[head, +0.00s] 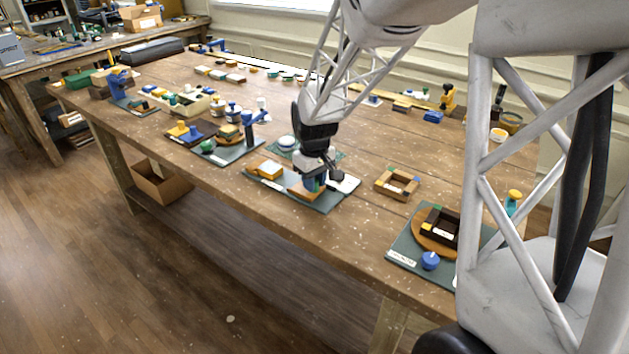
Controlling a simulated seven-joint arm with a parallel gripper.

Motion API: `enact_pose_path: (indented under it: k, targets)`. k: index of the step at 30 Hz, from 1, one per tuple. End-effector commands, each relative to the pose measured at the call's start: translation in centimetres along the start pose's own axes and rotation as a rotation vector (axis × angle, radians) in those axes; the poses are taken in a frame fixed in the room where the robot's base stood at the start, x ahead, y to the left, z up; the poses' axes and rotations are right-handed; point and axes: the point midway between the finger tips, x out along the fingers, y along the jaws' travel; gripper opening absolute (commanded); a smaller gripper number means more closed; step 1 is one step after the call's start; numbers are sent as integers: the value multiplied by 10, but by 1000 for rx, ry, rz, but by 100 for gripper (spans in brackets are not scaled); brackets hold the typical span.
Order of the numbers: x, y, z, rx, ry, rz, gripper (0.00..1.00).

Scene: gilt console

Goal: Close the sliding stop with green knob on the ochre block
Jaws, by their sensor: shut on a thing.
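An ochre block (300,194) sits on a dark green board (327,204) near the front edge of the bench. My gripper (316,182) points down over this block and covers most of it. It is shut on a small piece at the block, with a little green and blue showing by the fingertips. I take this piece for the green knob, but it is mostly hidden. The sliding stop's position cannot be made out behind the fingers.
A wooden frame (397,183) stands further right. Another board with a blue knob (430,260) is at the front right.

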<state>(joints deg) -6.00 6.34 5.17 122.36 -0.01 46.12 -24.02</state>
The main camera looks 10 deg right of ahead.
Motion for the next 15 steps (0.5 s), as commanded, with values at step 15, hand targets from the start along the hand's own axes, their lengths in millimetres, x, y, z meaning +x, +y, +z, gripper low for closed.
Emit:
enact_pose_path:
  k: [15]
  targets:
    - [0, -20, -75, -1, 0, 0, 0]
